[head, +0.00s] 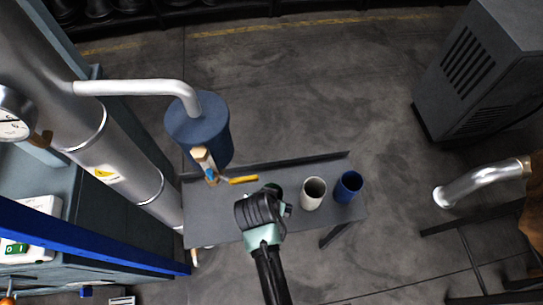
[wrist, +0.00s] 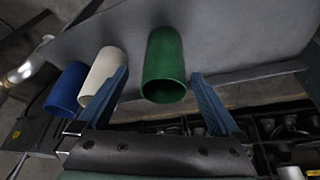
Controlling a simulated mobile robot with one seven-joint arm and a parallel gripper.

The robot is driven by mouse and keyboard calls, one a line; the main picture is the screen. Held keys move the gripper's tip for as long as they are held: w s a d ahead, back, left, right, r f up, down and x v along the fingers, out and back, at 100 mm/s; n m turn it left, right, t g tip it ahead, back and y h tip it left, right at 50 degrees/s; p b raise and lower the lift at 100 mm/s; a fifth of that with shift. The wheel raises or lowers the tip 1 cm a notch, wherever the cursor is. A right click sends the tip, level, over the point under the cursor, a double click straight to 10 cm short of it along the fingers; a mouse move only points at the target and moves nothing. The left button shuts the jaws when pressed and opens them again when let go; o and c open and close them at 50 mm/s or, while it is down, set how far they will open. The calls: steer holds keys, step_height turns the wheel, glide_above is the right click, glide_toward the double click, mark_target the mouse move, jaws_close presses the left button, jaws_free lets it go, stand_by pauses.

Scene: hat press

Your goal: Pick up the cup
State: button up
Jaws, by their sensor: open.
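Three cups stand on a narrow grey shelf (head: 215,210): a green cup, a white cup (head: 313,193) and a blue cup (head: 348,186). In the head view, the green cup (head: 273,189) is mostly hidden behind my gripper (head: 264,207). In the wrist view, the green cup (wrist: 165,65) lies between the two fingers of my open gripper (wrist: 160,76), with space on each side. The white cup (wrist: 103,75) is just left of the left finger, partly covered by it. The blue cup (wrist: 67,90) is farther left.
A large metal pipe (head: 120,150) runs along the left. A dark vented cabinet (head: 480,75) stands at right. Open floor (head: 300,90) lies beyond the shelf.

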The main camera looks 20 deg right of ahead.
mark_target(280, 196)
steer(key=shift+w+b+x, duration=0.15)
steer(key=shift+w+x, duration=0.05)
steer(key=shift+x, duration=1.3)
steer(key=shift+w+b+x, duration=0.15)
steer(key=shift+w+x, duration=0.05)
steer(key=shift+x, duration=1.25)
steer(key=shift+a+r, duration=0.1)
steer(key=shift+c, duration=0.3)
steer(key=c, duration=1.4)
